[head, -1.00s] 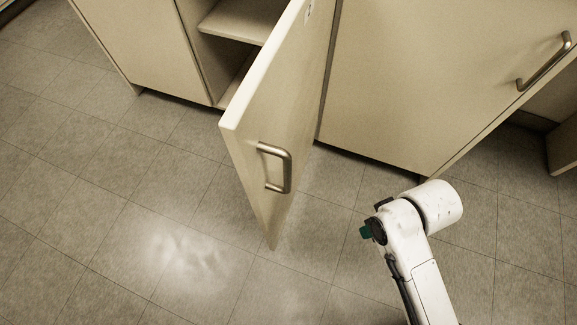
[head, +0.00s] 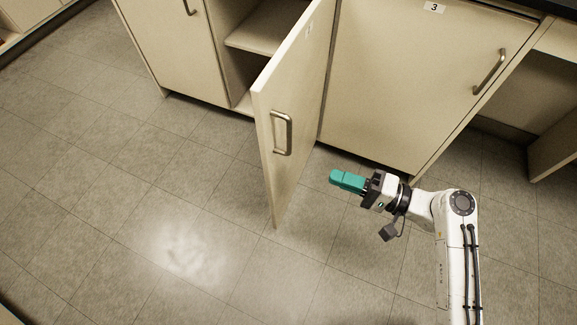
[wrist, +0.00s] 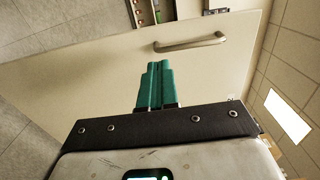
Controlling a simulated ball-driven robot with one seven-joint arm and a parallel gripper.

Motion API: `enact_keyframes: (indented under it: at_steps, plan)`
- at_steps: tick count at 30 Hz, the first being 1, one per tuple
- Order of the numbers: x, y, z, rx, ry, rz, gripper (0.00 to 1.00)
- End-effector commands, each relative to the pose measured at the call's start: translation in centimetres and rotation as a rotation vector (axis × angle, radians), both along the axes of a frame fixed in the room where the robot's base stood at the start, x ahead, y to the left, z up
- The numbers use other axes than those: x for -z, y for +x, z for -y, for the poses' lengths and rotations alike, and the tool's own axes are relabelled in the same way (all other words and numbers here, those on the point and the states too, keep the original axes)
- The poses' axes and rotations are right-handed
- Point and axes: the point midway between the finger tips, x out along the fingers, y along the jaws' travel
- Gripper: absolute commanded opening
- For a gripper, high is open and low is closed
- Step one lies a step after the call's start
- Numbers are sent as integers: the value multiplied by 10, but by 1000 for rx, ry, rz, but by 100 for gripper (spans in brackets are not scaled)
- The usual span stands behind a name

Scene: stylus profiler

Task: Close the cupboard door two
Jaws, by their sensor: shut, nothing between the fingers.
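Cupboard door two (head: 293,95) is a beige panel that stands wide open, swung out from the cabinet front, with a metal bar handle (head: 288,133) on its outer face. My gripper (head: 335,176) has teal fingers and is shut and empty. In the head view it is to the right of the door, on the handle side and apart from it in the picture. In the wrist view the door (wrist: 75,85) fills much of the picture beyond the shut fingers (wrist: 157,68), with its handle (wrist: 190,42) above and to the right of them.
The cupboard's inside with a shelf (head: 262,36) shows left of the door. A shut door marked 3 (head: 415,80) is to the right, with its own handle (head: 489,72). Another shut door (head: 170,50) is at the left. The tiled floor (head: 130,200) in front is clear.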

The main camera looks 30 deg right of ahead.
Motion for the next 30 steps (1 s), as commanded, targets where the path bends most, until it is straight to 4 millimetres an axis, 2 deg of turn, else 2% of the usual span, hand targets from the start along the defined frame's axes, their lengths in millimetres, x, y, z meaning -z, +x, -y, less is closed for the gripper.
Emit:
enact_keyframes:
  at_steps: [5, 21, 30]
  plan:
    - [-1, 13, -10, -2, 5, 5, 0]
    - [0, 92, -71, -4, 2, 5, 0]
    - [0, 110, -85, -1, 2, 2, 0]
